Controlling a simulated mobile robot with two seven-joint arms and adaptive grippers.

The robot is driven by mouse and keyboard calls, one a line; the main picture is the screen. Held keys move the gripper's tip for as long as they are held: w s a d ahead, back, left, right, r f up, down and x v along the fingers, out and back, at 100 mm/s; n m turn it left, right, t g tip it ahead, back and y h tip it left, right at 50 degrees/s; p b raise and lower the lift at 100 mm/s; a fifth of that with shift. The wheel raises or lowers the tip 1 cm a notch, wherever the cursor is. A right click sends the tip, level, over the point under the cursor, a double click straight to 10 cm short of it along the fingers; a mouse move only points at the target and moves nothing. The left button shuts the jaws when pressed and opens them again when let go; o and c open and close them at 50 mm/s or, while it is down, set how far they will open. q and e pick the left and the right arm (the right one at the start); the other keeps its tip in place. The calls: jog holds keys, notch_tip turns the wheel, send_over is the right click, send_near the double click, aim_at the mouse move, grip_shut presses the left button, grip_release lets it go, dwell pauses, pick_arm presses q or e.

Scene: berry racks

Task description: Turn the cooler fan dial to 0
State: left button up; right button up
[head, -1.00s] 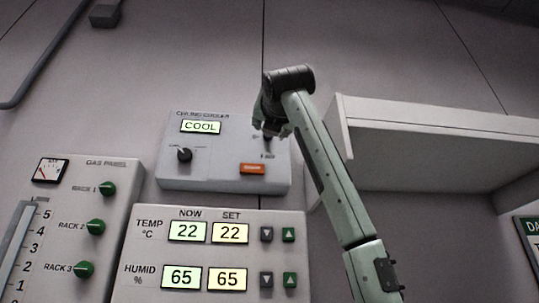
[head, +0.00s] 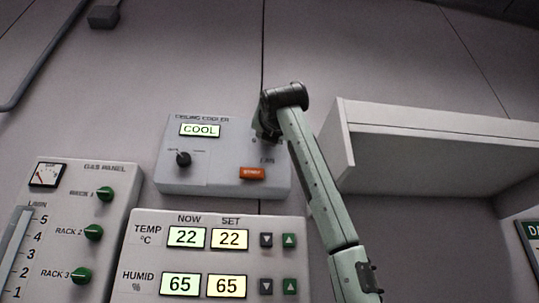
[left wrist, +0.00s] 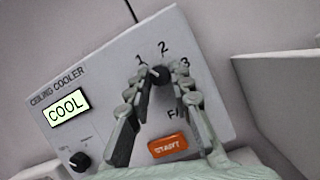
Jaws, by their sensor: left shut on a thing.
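The ceiling cooler box (head: 225,178) is on the wall, with a lit COOL display (head: 200,130). Its fan dial (left wrist: 159,74) is a dark knob, with 1, 2 and 3 printed around its upper side in the left wrist view. My left gripper (left wrist: 157,84) has its fingers on either side of this dial and is shut on it. The 0 mark is hidden and I cannot tell the dial's exact setting. In the head view my left gripper (head: 266,128) covers the fan dial. My right gripper is not in view.
Another black dial (head: 183,159) is at the box's left. Below are a temperature and humidity panel (head: 150,211) and a gas panel (head: 130,175). A white shelf (head: 430,125) juts out at the right.

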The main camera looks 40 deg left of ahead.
pick_arm(q)
jog(key=shift+n, duration=0.4)
grip_shut()
jog(key=n+g, duration=0.2)
jog(key=n, duration=0.3)
jog(key=n+g+y, duration=0.1)
jog(key=n+g, duration=0.2)
jog(key=n, duration=0.2)
jog(key=n+g+y, duration=0.1)
jog(key=n+g, duration=0.1)
jog(key=n, duration=0.3)
jog(key=shift+w+d+r, duration=0.2)
jog(key=shift+w+d, duration=0.05)
jog(key=shift+n, duration=0.4)
jog(key=o, duration=0.9)
grip_release()
jog(key=shift+o, duration=0.2)
